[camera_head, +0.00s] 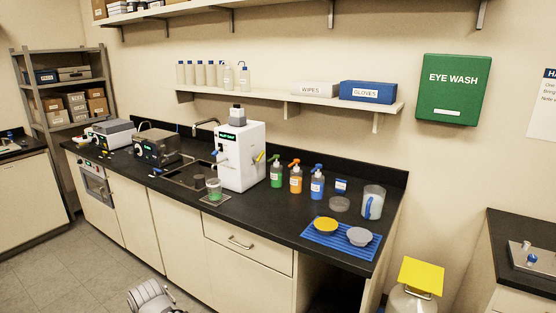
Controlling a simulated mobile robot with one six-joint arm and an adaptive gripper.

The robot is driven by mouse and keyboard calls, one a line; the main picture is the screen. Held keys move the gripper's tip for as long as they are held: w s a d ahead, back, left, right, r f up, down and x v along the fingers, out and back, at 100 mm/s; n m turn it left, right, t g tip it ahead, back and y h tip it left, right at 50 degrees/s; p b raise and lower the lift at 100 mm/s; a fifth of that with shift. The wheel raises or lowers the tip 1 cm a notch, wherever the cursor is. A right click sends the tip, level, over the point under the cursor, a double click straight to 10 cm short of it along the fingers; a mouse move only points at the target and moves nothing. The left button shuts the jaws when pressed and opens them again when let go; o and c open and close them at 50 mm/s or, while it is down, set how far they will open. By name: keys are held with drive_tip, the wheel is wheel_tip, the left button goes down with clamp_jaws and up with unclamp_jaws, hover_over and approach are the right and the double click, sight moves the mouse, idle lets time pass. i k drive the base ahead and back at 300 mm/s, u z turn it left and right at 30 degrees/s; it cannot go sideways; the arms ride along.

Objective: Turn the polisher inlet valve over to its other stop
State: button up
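The polisher is most likely the white upright box (240,158) with a green-lit display, standing on the black counter beside the sink. A small yellow lever (260,157) sticks out at its right side and looks like the inlet valve handle; it is tilted, and its exact stop is too small to tell. A small blue-tipped part shows on the box's left side. A clear beaker (214,188) stands at its front left. My gripper is not clearly seen; only a grey ribbed part, possibly of my arm, shows at the bottom edge, well away from the box.
Green, orange and blue pump bottles (296,178) stand right of the polisher. A blue mat (322,248) holds a yellow and a grey dish, near a jug (373,202). A wall shelf (300,100) hangs above. A yellow-topped bin (422,275) stands at the counter's right end.

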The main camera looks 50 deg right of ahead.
sight(258, 159)
drive_tip(key=k, duration=1.4)
drive_tip(key=z, duration=1.35)
drive_tip(key=i, duration=1)
